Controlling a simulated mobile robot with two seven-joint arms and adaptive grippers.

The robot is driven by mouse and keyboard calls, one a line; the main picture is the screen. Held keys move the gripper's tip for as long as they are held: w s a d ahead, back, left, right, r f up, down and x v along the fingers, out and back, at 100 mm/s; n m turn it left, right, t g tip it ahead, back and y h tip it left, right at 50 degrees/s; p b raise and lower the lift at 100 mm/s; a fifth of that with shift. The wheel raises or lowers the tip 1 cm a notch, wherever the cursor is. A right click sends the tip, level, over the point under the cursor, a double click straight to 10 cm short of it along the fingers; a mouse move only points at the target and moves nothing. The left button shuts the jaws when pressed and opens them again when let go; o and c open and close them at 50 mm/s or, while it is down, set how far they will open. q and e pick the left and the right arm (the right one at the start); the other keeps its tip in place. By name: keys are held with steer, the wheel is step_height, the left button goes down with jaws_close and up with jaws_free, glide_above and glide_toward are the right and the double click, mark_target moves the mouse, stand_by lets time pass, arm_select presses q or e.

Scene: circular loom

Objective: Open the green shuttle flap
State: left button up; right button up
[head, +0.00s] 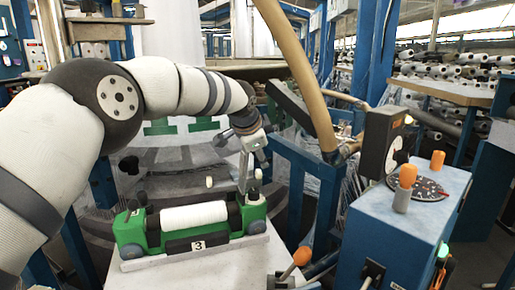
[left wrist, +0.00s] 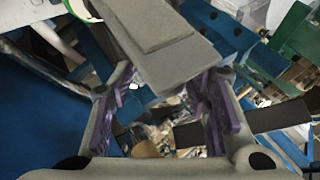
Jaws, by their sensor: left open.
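The green shuttle (head: 130,228) lies on a pale table in the head view, with a white roll (head: 194,216) along its middle and a "3" label on its front. I cannot make out which part is its flap. My left gripper (head: 254,178) points down above the shuttle's right end, close to a dark knob there; I cannot tell whether it touches. In the left wrist view its purple-padded fingers (left wrist: 168,112) stand apart. A grey block (left wrist: 150,40) reaches in from the top of that view. My right gripper is out of view.
A blue control box (head: 405,225) with orange knobs and a dial stands to the right. A tan pole (head: 300,75) slants down behind the gripper. Blue frames surround the pale table (head: 210,275), whose front part is bare.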

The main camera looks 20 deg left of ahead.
arm_select(q)
steer(key=v, duration=1.1)
steer(key=shift+s, duration=0.2)
